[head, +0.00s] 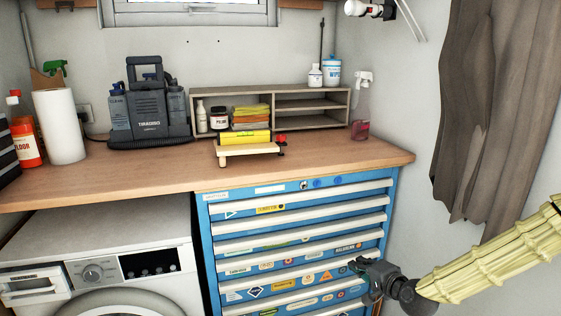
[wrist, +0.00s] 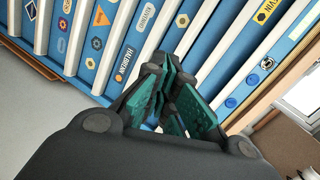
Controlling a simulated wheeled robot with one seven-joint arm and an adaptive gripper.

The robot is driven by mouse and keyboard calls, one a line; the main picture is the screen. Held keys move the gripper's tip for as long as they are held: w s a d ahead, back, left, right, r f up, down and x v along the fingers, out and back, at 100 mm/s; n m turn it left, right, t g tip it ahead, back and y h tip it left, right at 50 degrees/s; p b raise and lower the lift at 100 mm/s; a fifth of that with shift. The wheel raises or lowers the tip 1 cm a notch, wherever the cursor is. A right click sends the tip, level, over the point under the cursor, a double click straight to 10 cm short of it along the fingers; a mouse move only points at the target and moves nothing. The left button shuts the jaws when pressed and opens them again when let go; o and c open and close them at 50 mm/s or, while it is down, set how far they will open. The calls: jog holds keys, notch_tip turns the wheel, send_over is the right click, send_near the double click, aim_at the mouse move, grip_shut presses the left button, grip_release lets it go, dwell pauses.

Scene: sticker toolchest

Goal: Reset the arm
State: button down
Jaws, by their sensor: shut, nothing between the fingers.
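My gripper (head: 362,268) is at the lower right in the head view, in front of the blue tool chest (head: 203,222) and near its lower right drawers. My arm, in a ribbed pale yellow sleeve, reaches in from the right edge. In the wrist view my gripper (wrist: 168,75) has its teal-lined fingers together with nothing between them. The chest's drawer fronts (wrist: 120,50) show beyond the fingers, tilted, with stickers on them. The drawers look closed. I cannot tell whether the fingertips touch the chest.
A wooden worktop (head: 340,160) covers the chest and a white washing machine (head: 100,225). On it stand a paper roll (head: 60,127), a dark machine (head: 148,110), a shelf unit (head: 272,92) and a spray bottle (head: 361,110). A brown curtain (head: 490,110) hangs at right.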

jog(key=s+a+f+n+g+h+p, duration=0.1)
jog(key=s+a+f+n+g+p, duration=0.2)
jog(key=s+f, duration=0.65)
jog(key=s+a+f+n+g+h+p, duration=0.15)
jog(key=s+f+g, duration=0.25)
jog(key=s+f, duration=0.55)
jog(key=s+d+f+n+g+h+p, duration=0.1)
jog(key=s+f+n+g+p, duration=0.1)
jog(key=s, duration=1.1)
jog(key=s+d+f+n+g+h+p, duration=0.1)
jog(key=s+f+n+g, duration=0.2)
jog(key=s, duration=1.1)
jog(key=shift+s+d+n+g+p, duration=0.2)
jog(key=shift+d+n+g+p, duration=0.3)
jog(key=shift+n, duration=0.45)
jog(key=c, duration=2.2)
grip_release()
jog(key=shift+a+h, duration=0.1)
jog(key=shift+h, duration=0.15)
